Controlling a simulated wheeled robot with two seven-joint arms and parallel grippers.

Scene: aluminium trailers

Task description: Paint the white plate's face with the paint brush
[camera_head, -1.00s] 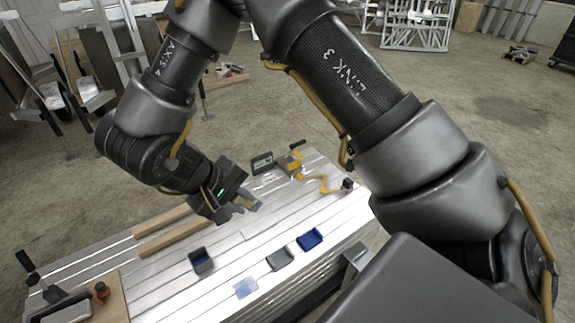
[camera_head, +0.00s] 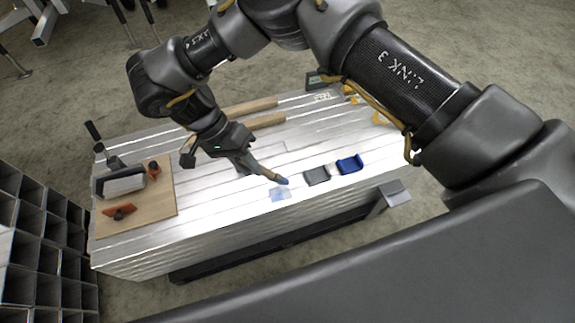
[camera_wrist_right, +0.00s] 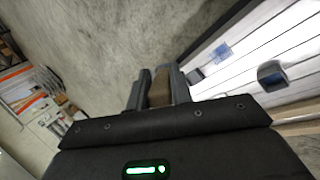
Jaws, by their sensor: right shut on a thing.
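My right gripper (camera_head: 246,163) is above the middle of the metal table, shut on the paint brush (camera_head: 270,175). The brush slants down to the right; its bristle end is blue. In the right wrist view the brown brush handle (camera_wrist_right: 160,90) shows between the fingers. The white plate (camera_head: 120,184) stands in a dark holder on a wooden board at the table's left end, well left of the gripper. Its face looks pale, with no blue that I can make out. My left gripper is out of view.
A light-blue sheet or patch (camera_head: 280,195) lies just below the brush tip in the picture. A grey tray (camera_head: 317,176) and a blue tray (camera_head: 349,165) are to its right. Orange clamps (camera_head: 120,212) sit on the wooden board (camera_head: 160,205). Wooden bars (camera_head: 252,108) lie at the back.

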